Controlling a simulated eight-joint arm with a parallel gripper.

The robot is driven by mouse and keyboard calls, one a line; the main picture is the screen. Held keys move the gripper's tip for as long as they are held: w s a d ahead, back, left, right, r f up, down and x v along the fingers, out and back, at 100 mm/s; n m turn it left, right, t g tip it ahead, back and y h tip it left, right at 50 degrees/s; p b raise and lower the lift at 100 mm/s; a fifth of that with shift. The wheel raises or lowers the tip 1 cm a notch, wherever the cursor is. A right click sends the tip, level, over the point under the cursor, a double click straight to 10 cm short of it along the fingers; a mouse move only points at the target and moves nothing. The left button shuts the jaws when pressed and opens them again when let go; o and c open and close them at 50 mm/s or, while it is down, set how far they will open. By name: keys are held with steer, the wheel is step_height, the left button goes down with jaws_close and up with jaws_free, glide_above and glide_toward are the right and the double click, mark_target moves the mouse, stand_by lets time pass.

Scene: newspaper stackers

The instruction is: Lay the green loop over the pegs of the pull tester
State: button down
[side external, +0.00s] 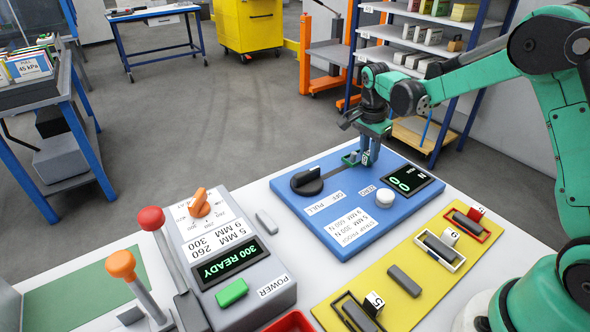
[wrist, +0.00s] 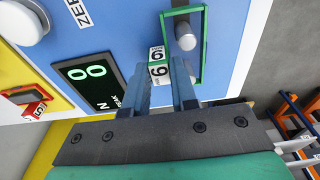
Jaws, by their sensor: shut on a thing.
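The pull tester is a blue panel (side external: 318,221) with a black knob, a white button and a screen reading 00. My gripper (side external: 366,160) is low over its far right part. In the wrist view my gripper (wrist: 164,75) is shut on the numbered tag (wrist: 156,62) of the green loop (wrist: 204,45). The loop also shows in the side external view (side external: 349,158). A grey peg (wrist: 185,33) appears inside the loop's outline. I cannot tell whether the loop is down around it or above it.
A red bin (side external: 291,322) is at the front edge. Shelves (side external: 425,40) stand behind.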

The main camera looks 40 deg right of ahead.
steer(key=shift+f, duration=0.25)
steer(key=c, duration=0.6)
jaws_free()
steer(key=shift+r, duration=0.1)
steer(key=r, duration=0.5)
steer(key=shift+a, duration=0.35)
steer(key=shift+r, duration=3.7)
